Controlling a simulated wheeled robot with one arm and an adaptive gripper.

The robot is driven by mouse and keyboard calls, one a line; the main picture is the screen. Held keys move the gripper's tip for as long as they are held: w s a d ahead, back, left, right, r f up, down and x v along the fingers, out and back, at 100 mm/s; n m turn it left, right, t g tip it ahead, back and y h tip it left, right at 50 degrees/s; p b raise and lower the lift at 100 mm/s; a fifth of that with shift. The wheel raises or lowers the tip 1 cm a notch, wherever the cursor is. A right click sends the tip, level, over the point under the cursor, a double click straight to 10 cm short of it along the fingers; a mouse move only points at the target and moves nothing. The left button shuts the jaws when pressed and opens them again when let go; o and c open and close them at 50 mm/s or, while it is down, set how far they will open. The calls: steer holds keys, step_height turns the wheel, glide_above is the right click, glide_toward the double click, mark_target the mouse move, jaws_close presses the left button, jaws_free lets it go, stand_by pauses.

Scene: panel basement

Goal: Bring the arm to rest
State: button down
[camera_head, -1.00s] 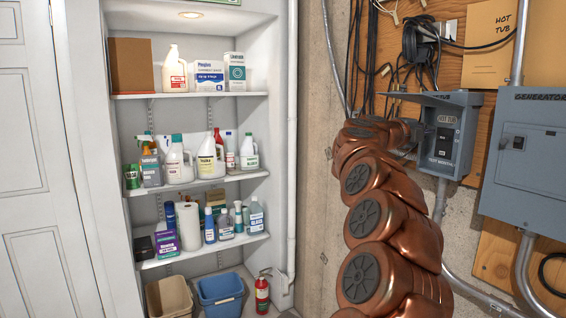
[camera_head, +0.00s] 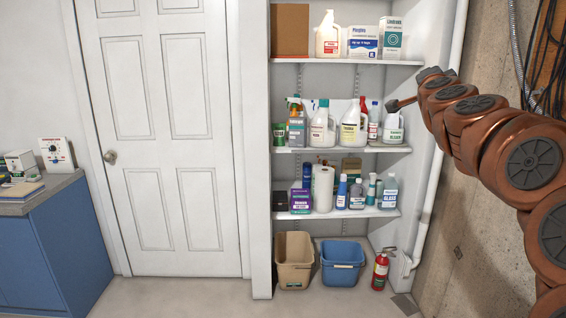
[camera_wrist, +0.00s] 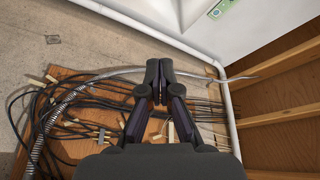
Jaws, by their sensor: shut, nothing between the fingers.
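My copper-coloured arm reaches in from the right edge of the head view, raised and bent, its far end in front of the right side of the shelves. My gripper (camera_wrist: 158,82) shows in the wrist view with its dark fingers together and nothing between them. In that view it is in front of a wooden board with black cables and a grey conduit. In the head view the gripper (camera_head: 394,105) is small and dark at the arm's tip, overlapping the middle shelf's right end.
Shelves (camera_head: 341,150) hold bottles and boxes. A tan bin (camera_head: 294,277), a blue bin (camera_head: 341,275) and a red fire extinguisher (camera_head: 380,270) stand on the floor below. A white door (camera_head: 165,150) and blue cabinet (camera_head: 60,250) are left. A white pipe (camera_head: 440,160) runs beside the concrete wall.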

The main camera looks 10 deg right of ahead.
steer(key=a+f+n+g+y, duration=0.1)
steer(key=a+f+n+y, duration=0.6)
steer(key=a, duration=0.7)
steer(key=a+f+n+g+y, duration=0.1)
steer(key=a+f+n+y, duration=0.35)
steer(key=a+f, duration=0.6)
steer(key=s+a+f+n+g+y, duration=0.2)
steer(key=s+a+f+n+g, duration=0.3)
steer(key=s+a+f, duration=0.65)
steer(key=s+d+f+g+h, duration=0.1)
steer(key=s+f+g, duration=0.5)
steer(key=s, duration=0.9)
steer(key=s+d+f+n+g+h, duration=0.1)
steer(key=s+f+g, duration=0.4)
steer(key=s+f, duration=0.5)
steer(key=s+d+h+p, duration=0.1)
steer(key=s, duration=0.3)
steer(key=shift+s+f+g, duration=0.35)
steer(key=shift+s+g, duration=0.05)
steer(key=shift+d+n, duration=0.2)
steer(key=shift+n, duration=0.05)
